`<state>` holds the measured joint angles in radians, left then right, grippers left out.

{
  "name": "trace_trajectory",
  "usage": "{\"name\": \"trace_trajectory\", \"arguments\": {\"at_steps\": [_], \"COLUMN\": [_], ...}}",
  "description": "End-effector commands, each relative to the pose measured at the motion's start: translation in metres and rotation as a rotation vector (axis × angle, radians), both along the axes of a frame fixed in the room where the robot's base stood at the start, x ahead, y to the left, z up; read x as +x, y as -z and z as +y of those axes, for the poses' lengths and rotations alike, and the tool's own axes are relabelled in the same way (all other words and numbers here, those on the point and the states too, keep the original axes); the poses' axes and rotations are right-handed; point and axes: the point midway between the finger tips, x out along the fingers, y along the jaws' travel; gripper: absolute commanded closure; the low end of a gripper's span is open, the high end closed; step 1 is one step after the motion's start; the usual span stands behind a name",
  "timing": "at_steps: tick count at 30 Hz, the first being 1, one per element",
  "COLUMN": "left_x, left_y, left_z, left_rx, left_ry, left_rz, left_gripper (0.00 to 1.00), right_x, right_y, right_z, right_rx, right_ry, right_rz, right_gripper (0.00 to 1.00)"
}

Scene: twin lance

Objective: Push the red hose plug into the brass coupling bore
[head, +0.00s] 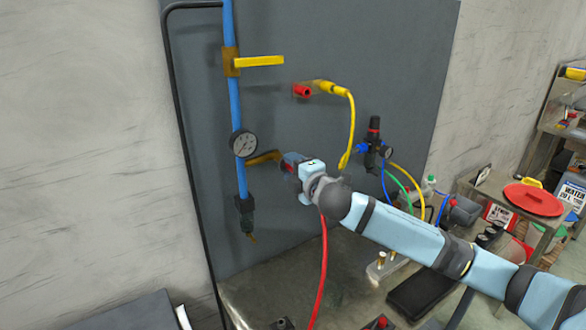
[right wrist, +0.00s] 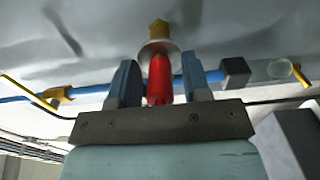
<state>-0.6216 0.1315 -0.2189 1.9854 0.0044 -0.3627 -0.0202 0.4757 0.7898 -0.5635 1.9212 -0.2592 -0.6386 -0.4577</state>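The red hose plug (right wrist: 159,80) stands between the two fingers of my right gripper (right wrist: 159,78) in the right wrist view. Narrow gaps show on both sides of the plug, so the fingers look open around it. The plug's far end meets the pale collar of the brass coupling (right wrist: 158,31); how deep it sits in the bore is hidden. In the head view my right gripper (head: 291,163) is close to the brass coupling (head: 265,157) on the grey panel. A red hose (head: 322,270) hangs below the gripper. My left gripper is not in view.
A blue pipe (head: 235,110) with a pressure gauge (head: 243,143) and a yellow valve handle (head: 260,61) runs left of the gripper. A yellow hose (head: 351,120) hangs above right. A regulator (head: 374,145) with coloured hoses is at the right. The bench (head: 260,295) lies below.

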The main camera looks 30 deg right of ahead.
Motion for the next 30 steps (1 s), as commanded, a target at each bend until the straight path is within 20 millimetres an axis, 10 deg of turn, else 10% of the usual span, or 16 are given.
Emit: {"name": "trace_trajectory", "arguments": {"at_steps": [13,30], "left_x": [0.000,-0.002], "left_y": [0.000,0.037], "left_z": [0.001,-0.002], "left_rx": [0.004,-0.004], "left_ry": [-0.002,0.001], "left_rz": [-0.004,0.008], "left_gripper": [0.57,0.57], "right_x": [0.000,-0.116], "right_y": [0.001,0.004], "right_z": [0.000,-0.009], "right_rx": [0.000,-0.001], "right_ry": [0.000,-0.002], "right_rz": [0.001,0.002], "right_gripper": [0.37,0.37]}}
